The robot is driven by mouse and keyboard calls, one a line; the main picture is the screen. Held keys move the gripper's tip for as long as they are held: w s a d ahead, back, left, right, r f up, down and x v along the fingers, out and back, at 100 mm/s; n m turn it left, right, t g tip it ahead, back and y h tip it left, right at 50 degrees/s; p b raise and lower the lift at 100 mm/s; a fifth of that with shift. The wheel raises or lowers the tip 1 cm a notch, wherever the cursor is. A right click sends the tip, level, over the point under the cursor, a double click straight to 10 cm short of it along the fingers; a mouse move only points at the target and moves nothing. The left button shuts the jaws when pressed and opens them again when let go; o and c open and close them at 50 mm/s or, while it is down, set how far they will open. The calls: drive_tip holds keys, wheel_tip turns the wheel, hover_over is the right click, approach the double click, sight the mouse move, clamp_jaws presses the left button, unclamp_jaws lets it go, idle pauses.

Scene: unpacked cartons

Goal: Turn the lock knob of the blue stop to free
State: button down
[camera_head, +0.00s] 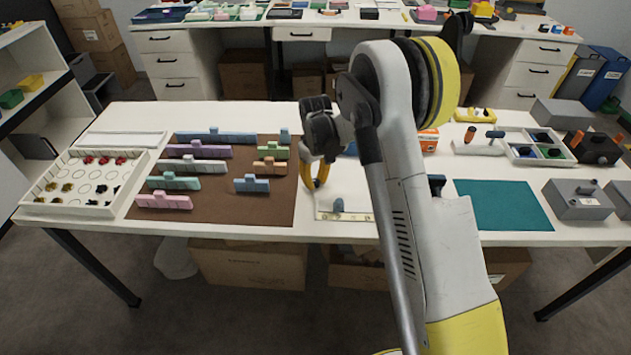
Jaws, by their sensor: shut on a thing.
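My gripper (316,184) is left of my arm, its dark body over the table and its yellow-orange fingers pointing down just right of the brown mat. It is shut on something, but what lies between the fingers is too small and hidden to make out. A small blue-grey upright piece (338,205) stands at a cream strip (357,216) near the table's front edge, a little right of and below the fingertips in the picture. It may be the blue stop; its lock knob and setting cannot be read. Another blue thing (350,149) is partly hidden behind my arm.
The brown mat (215,208) holds several coloured bars with raised blocks. A cream tray (90,208) of small pieces is at the left. A teal mat (503,205), grey boxes (577,199) and a sectioned tray (515,150) are at the right. My arm hides the table's middle.

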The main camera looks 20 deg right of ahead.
sight(316, 181)
drive_tip(key=shift+n, duration=0.5)
drive_tip(key=c, duration=1.2)
unclamp_jaws()
drive_tip(key=shift+r, duration=0.1)
wheel_tip(316, 181, up, 12)
